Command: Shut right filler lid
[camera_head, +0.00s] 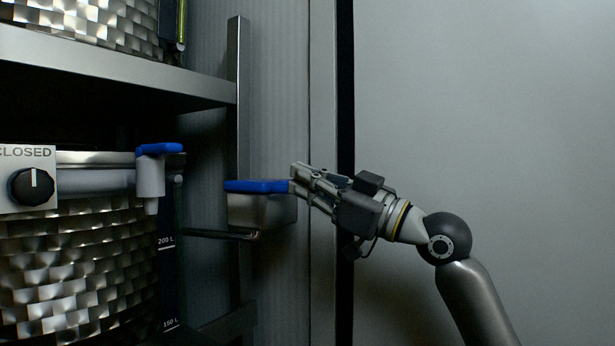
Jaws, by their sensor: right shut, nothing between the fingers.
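The blue lid (256,186) lies about level across the top of a small metal filler box (260,210), on the right side of the shelving. Any gap between lid and box is too small to tell. My right gripper (297,178) comes in from the right. Its fingers are shut and empty. The fingertips are at the right end of the lid, at about its height, and seem to touch it. The fingers hide the lid's right end. My left gripper is not in view.
A metal shelf (120,72) and an upright post (239,110) stand left of the filler. A tank with a textured metal wall (80,265), a blue-handled tap (158,150) and a black knob (31,187) by "CLOSED" are further left. A plain grey wall (480,110) fills the right.

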